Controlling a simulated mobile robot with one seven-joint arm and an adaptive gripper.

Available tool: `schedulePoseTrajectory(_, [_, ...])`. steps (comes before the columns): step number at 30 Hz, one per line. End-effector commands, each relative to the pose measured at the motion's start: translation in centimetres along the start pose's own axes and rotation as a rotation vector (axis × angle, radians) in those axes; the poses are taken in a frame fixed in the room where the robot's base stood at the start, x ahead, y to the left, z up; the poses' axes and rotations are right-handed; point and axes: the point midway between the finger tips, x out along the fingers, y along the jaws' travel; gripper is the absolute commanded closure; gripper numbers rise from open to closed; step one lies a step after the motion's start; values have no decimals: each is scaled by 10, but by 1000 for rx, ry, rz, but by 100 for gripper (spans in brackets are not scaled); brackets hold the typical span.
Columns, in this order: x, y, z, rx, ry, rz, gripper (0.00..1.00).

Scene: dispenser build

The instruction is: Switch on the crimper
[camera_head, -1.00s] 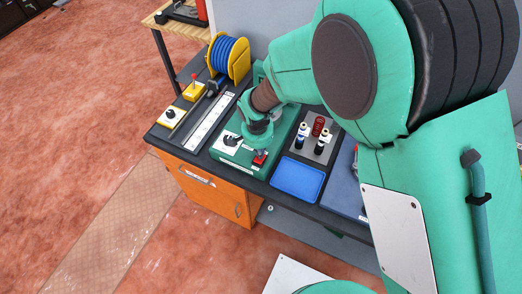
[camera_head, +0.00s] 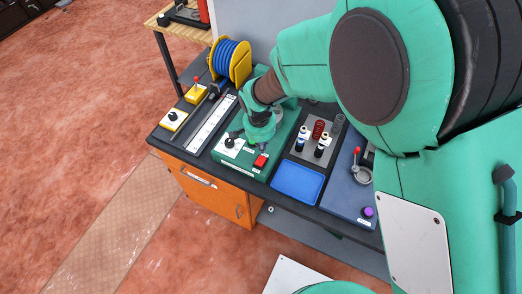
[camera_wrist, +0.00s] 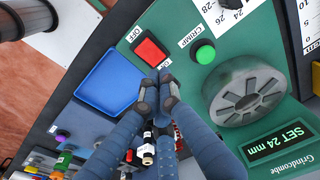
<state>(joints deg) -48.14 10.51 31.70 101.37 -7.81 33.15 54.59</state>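The crimper is a green machine (camera_head: 226,157) on the dark bench, with a red rocker switch (camera_head: 260,161) on its front. In the wrist view the red switch (camera_wrist: 150,48) sits between an OFF label and a partly hidden ON label; I cannot tell which side is pressed. A green CRIMP button (camera_wrist: 205,54), a grey slotted die head (camera_wrist: 248,92) and a display (camera_wrist: 279,142) reading "SET 24 mm" show beside it. My gripper (camera_wrist: 157,88) is shut and empty, its fingertips together. They appear just below the switch in the wrist view, seemingly above the panel.
A blue tray (camera_head: 297,181) and a grey rack (camera_head: 314,145) of small bottles stand right of the crimper. A blue-grey station (camera_head: 344,199) with a purple knob is further right. A ruler strip (camera_head: 211,124), yellow control boxes (camera_head: 173,119) and a blue hose reel (camera_head: 231,61) lie left and behind.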

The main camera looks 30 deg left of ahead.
Motion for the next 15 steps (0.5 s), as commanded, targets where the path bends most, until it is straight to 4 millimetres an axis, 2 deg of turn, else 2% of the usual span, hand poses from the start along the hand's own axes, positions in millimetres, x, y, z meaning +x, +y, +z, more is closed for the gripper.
schedulePoseTrajectory(9, [-55,0,-17,1,3,-3,100])
schedulePoseTrajectory(15, [-76,0,-23,0,0,-1,100])
